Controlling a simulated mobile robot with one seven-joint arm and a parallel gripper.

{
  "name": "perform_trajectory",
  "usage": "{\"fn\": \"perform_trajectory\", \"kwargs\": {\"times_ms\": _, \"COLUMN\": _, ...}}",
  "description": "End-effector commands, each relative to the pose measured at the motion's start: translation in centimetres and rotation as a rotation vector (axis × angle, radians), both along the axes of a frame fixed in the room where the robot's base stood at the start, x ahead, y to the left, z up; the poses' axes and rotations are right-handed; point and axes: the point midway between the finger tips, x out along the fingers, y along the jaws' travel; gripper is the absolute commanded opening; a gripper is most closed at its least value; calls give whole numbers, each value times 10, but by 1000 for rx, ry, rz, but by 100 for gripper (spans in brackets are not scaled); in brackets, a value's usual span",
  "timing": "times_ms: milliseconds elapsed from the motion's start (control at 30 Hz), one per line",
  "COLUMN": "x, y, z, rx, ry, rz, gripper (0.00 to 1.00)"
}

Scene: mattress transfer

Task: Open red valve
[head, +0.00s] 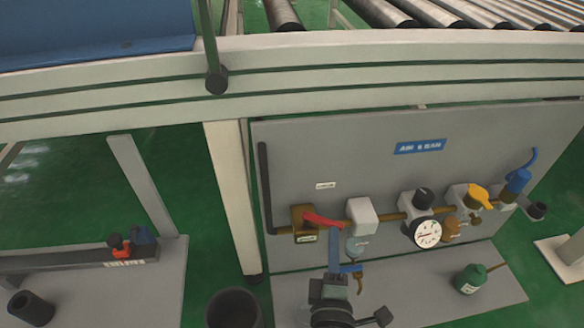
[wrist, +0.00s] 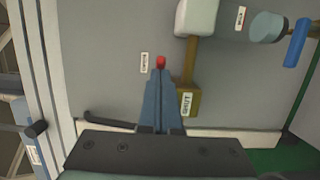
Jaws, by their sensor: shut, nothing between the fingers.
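The red valve handle (head: 322,220) sits on a brass valve body (head: 303,222) at the left end of the pipe on the grey panel. It slants to the right, roughly along the pipe. My gripper (head: 334,232) is in front of the panel, its blue fingers close to the handle's right end. In the wrist view my fingers (wrist: 161,80) are shut and empty, and only the red tip of the handle (wrist: 160,62) shows just beyond them. The rest of the handle is hidden there. The brass body (wrist: 188,92) beside the fingers bears a "SHUT" label. Contact cannot be told.
Right of the valve are a white block (head: 361,215), a round gauge (head: 427,233), a yellow handle (head: 479,196) and a blue fitting (head: 518,181). A green bottle (head: 470,279) stands on the lower plate. A conveyor frame (head: 330,75) runs above the panel.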

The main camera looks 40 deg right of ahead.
Motion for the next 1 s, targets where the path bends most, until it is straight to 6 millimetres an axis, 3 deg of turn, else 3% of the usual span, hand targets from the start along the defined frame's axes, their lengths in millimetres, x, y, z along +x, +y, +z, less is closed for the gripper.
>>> {"fn": "perform_trajectory", "kwargs": {"times_ms": 600, "x": 10, "y": -31, "z": 0, "rx": 1, "ry": -2, "rz": -3, "gripper": 0}}
{"fn": "perform_trajectory", "kwargs": {"times_ms": 1000, "x": 13, "y": -38, "z": 0, "rx": 0, "ry": -1, "rz": -4, "gripper": 0}}
